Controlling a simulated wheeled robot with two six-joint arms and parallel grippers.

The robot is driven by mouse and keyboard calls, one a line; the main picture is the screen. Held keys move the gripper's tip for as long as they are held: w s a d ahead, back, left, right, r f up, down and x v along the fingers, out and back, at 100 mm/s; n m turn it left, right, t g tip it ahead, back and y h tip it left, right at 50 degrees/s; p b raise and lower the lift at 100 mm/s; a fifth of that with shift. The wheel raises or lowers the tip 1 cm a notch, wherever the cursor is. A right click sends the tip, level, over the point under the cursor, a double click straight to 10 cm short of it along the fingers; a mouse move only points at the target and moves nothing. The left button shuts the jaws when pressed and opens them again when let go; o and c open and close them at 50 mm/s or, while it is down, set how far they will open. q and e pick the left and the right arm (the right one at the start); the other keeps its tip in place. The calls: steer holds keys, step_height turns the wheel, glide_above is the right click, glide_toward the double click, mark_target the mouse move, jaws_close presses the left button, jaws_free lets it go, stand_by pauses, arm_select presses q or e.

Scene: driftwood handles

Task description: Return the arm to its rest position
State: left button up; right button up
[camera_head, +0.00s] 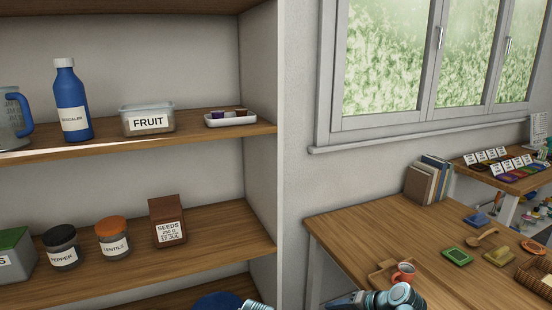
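Part of one of my arms, apparently the right (385,298), shows at the bottom edge in front of the wooden table (345,235). It has pale blue joints and a darker end pointing left. No fingertips can be made out there, so I cannot tell whether that gripper is open or shut. A small pale ribbed piece (255,305) shows at the bottom edge below the shelf; I cannot tell what it belongs to. My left gripper is not seen. Nothing held is visible.
The wooden shelf unit (262,128) at left holds a blue bottle (66,88), a FRUIT container (148,108), jars and a SEEDS box (168,232).

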arm_select(q)
step_height(320, 180, up, 13)
steer(key=p, duration=1.1)
arm_select(e)
steer(key=s+a+r+n+g+h, duration=0.3)
steer(key=s+a+n+h, duration=0.1)
steer(key=s+a, duration=0.2)
steer(key=s+a+r+n+g+h, duration=0.3)
steer(key=s+a+n+h, duration=0.1)
steer(key=s, duration=0.4)
steer(key=shift+a+r+n, duration=0.2)
steer(key=shift+a+n, duration=0.5)
steer(key=shift+a, duration=0.15)
